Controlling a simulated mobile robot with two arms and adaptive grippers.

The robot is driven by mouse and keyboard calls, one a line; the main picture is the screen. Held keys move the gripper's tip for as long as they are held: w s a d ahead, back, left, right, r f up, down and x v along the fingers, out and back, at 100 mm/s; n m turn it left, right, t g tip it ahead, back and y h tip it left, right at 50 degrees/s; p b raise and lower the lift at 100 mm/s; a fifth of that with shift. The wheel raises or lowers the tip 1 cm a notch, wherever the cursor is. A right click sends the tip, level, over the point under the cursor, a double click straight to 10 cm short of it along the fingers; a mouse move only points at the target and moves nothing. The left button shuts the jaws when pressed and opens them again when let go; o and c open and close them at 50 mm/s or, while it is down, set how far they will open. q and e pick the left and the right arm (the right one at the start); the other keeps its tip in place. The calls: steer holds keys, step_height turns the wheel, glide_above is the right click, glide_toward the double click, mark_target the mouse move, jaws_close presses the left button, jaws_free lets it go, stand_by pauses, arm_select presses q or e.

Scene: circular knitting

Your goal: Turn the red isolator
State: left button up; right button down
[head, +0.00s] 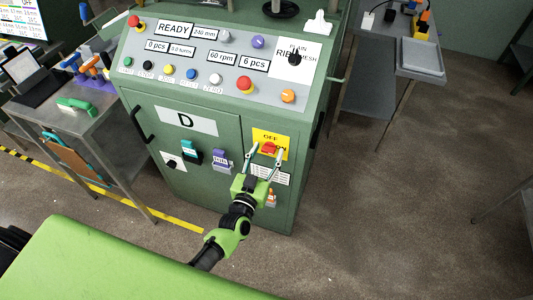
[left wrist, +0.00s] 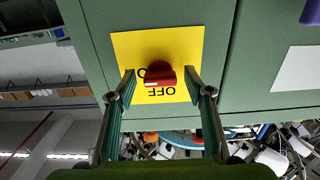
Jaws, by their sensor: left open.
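The red isolator (head: 268,148) is a small rotary handle on a yellow plate (head: 260,135) low on the green machine's front, right of the panel marked D. The plate reads OFF above the handle and ON to its right. In the left wrist view the isolator (left wrist: 160,76) sits between my fingers, and its bar lies roughly across the picture. My left gripper (head: 265,152) is open, one finger on each side of the handle; the left wrist view shows the gripper (left wrist: 159,80) with gaps at both sides. My right gripper is out of view.
A teal padlock (head: 191,156) and a purple tag (head: 221,159) hang left of the isolator. A control panel (head: 215,65) with several buttons is above. A metal table (head: 75,125) stands left.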

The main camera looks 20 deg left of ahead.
arm_select(q)
steer(key=c, duration=1.1)
steer(key=shift+n, duration=0.4)
steer(key=shift+n+b, duration=0.35)
steer(key=shift+n, duration=0.75)
steer(key=n+b, duration=0.1)
steer(key=n, duration=0.5)
steer(key=n+b, duration=0.2)
steer(key=n, duration=0.3)
steer(key=shift+n, duration=0.3)
steer(key=shift+n+b, duration=0.6)
steer(key=shift+n, duration=1)
